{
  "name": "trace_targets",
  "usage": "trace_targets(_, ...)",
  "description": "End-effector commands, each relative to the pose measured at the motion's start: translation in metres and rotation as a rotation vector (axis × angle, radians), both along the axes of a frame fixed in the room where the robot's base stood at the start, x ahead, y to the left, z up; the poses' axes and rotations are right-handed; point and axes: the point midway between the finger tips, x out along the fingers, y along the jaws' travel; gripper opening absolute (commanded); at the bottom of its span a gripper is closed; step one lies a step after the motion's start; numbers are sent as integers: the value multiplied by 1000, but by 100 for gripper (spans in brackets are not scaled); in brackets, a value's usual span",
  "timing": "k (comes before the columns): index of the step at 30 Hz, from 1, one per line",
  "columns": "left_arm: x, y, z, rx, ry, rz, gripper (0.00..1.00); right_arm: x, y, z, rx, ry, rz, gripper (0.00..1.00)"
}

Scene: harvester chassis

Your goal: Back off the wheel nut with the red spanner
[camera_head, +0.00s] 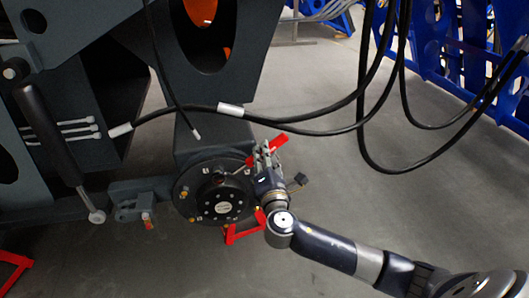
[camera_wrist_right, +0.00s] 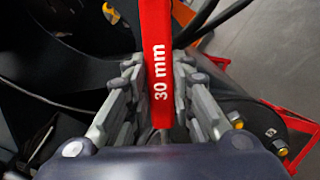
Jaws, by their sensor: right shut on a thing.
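My right gripper (camera_head: 265,152) is beside the upper right rim of the dark round wheel hub (camera_head: 222,208). It is shut on the red spanner (camera_head: 281,140), whose red ends show on both sides of the fingers. In the right wrist view the red spanner (camera_wrist_right: 160,65), marked "30 mm", passes between the grey fingers of the right gripper (camera_wrist_right: 162,90). Several small nuts ring the hub face. In the head view I cannot tell whether the spanner's head sits on a nut. My left gripper is not in view.
A red stand (camera_head: 243,232) is below the hub. Black hoses (camera_head: 300,130) hang above and to the right of the gripper. The dark chassis (camera_head: 215,140) rises above the hub. Blue racks (camera_head: 440,50) stand at the back right. The grey floor at right is clear.

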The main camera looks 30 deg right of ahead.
Motion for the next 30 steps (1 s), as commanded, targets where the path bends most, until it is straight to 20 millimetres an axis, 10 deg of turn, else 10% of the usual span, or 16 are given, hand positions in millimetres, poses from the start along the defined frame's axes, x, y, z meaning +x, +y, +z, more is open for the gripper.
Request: trace_targets(30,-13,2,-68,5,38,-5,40,-78,22,2,1,-4,-1,0)
